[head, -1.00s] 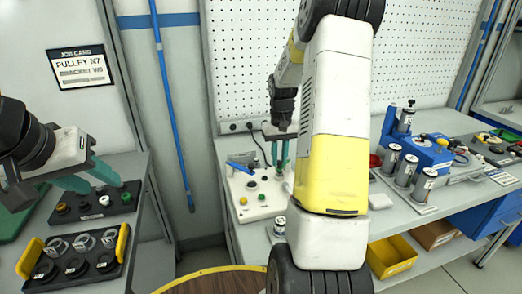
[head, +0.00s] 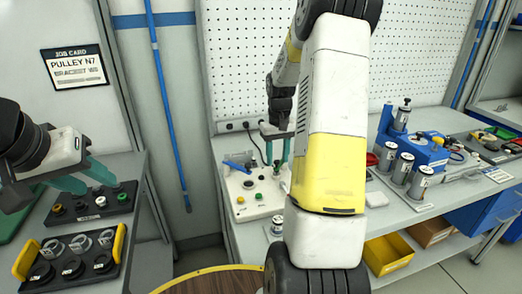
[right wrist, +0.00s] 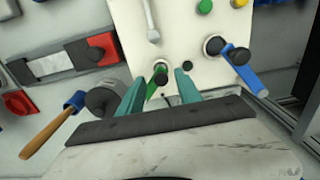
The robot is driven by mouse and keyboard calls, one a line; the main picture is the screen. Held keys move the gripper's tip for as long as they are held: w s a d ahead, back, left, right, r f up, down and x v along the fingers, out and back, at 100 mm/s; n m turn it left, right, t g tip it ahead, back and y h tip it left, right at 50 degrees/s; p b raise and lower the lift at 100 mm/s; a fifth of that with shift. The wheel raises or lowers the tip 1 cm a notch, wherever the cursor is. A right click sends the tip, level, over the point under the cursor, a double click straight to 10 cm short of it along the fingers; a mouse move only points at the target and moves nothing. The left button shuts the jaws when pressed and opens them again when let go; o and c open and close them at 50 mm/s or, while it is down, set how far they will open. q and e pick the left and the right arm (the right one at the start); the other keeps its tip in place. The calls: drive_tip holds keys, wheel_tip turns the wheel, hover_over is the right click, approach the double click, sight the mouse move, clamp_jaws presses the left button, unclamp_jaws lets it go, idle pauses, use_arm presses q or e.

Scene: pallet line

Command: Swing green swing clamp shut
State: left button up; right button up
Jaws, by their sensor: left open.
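The green swing clamp (right wrist: 157,80) is on the white panel (right wrist: 187,40) in the right wrist view, its green arm slanting down from a dark round pivot. My right gripper (right wrist: 160,84) is open, with its teal fingers on either side of the green arm. The arm is nearer the left finger; I cannot tell whether they touch. In the head view my right gripper (head: 277,168) is low over the panel, and the green clamp is hard to make out there. My left gripper (head: 106,180) is open and empty above the left bench.
A blue swing clamp (right wrist: 238,62) is right of the green one. A pale lever (right wrist: 150,22) and coloured buttons are further up the panel. A wooden-handled tool (right wrist: 50,128) lies at left. Metal cylinders (head: 388,158) stand right of my arm in the head view.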

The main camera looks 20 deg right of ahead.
wheel_tip(320, 180, up, 7)
drive_tip(key=shift+r, duration=0.4)
idle(0.4)
drive_tip(key=shift+a+r, duration=0.1)
drive_tip(key=shift+r, duration=0.1)
drive_tip(key=s+a+r+t, duration=0.3)
drive_tip(key=s+a+r, duration=0.7)
drive_tip(key=s+a+t+y, duration=0.1)
drive_tip(key=s+a, duration=0.2)
drive_tip(key=s, duration=0.3)
drive_tip(key=s+a+r+n+t+y, duration=0.1)
drive_tip(key=s+a+t, duration=0.1)
drive_tip(key=s+a, duration=0.2)
drive_tip(key=s, duration=0.2)
drive_tip(key=shift+s, duration=0.3)
